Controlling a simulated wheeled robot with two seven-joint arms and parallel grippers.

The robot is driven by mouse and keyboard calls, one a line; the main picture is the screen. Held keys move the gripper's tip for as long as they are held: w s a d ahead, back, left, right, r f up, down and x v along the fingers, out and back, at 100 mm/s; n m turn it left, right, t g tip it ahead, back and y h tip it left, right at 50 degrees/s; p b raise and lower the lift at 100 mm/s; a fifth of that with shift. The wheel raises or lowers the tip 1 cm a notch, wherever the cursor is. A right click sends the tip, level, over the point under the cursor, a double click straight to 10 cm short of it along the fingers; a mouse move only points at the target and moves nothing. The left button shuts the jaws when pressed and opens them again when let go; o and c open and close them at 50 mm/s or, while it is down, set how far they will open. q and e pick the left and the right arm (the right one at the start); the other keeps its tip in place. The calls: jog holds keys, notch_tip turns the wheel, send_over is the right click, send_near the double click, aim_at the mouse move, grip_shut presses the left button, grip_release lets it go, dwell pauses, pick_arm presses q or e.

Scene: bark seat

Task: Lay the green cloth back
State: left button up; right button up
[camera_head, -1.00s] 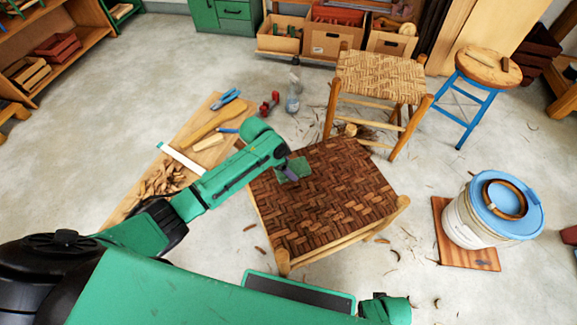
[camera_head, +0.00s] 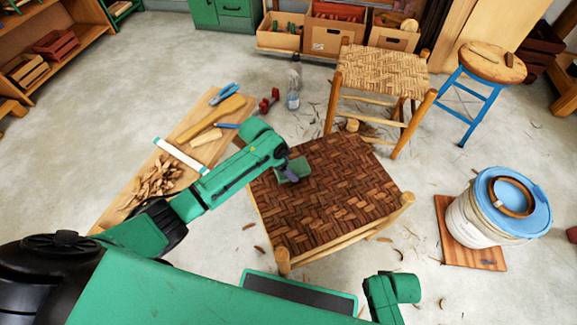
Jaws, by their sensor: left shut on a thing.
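The green cloth (camera_head: 294,170) is a small folded pad at the far left part of the dark brown woven seat (camera_head: 330,200). My left gripper (camera_head: 287,165) is over that part of the seat and shut on the cloth. The cloth is at the seat's surface or just above it; I cannot tell whether it touches. My arm hides part of the seat's left edge. Part of my right arm (camera_head: 388,295) shows at the bottom right, but its gripper is out of view.
A wooden board (camera_head: 205,125) with tools and bark curls lies left of the seat. A clear bottle (camera_head: 293,90) stands behind. A paler woven stool (camera_head: 385,75) stands behind right. A white bucket with a blue lid (camera_head: 490,210) stands at the right. Bark scraps litter the floor.

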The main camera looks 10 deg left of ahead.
pick_arm(q)
jog(key=shift+f, duration=0.4)
pick_arm(e)
jog(key=shift+f, duration=0.25)
pick_arm(q)
jog(key=o, duration=1)
pick_arm(e)
jog(key=shift+r, duration=0.1)
pick_arm(q)
jog(key=shift+r, duration=0.25)
jog(key=p+v, duration=0.4)
jog(key=v, duration=1)
jog(key=shift+a, duration=0.1)
pick_arm(e)
jog(key=s+d+f, duration=0.2)
jog(key=s+f, duration=0.2)
jog(key=s, duration=0.3)
jog(key=shift+s+f, duration=0.15)
jog(key=shift+a, duration=0.1)
